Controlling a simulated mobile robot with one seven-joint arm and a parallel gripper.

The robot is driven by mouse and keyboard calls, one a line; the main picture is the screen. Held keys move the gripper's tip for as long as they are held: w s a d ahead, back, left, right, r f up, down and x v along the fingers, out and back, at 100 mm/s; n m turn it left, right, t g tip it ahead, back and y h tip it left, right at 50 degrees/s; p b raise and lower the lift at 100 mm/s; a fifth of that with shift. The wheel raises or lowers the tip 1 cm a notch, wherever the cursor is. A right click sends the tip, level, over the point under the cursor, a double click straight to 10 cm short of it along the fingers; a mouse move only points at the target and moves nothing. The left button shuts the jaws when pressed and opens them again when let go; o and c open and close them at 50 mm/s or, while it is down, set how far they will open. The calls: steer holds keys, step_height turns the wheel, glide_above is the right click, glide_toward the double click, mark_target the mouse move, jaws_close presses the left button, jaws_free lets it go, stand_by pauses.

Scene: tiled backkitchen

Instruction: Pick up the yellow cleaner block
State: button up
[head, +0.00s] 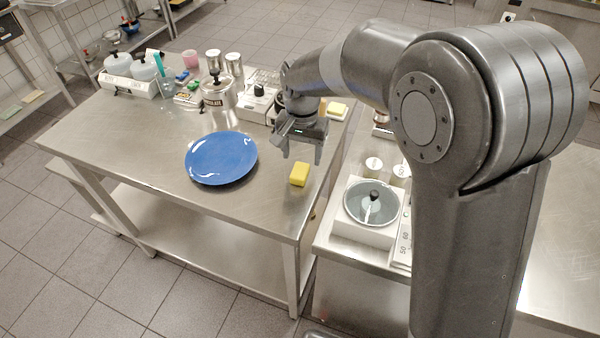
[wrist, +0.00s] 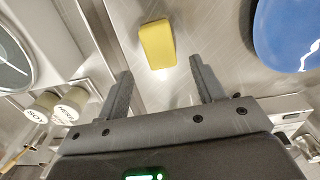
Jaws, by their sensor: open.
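The yellow cleaner block (head: 299,174) lies on the steel table near its right edge, to the right of the blue plate. In the wrist view the yellow block (wrist: 157,44) is beyond my fingertips, roughly centred between them. My gripper (head: 302,152) is above the table, pointing down, a little behind the block in the head view. In the wrist view its two fingers (wrist: 160,82) are apart with nothing between them.
A blue plate (head: 221,158) lies left of the block. A silver pot (head: 218,97) and small jars stand behind it. A scale-like unit with a bowl (head: 372,203) stands on the right counter, across a gap.

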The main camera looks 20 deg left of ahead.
mark_target(300, 170)
steer(key=f, duration=0.2)
steer(key=s+f, duration=0.1)
steer(key=f, duration=0.2)
steer(key=shift+c, duration=0.2)
steer(key=c, duration=1.1)
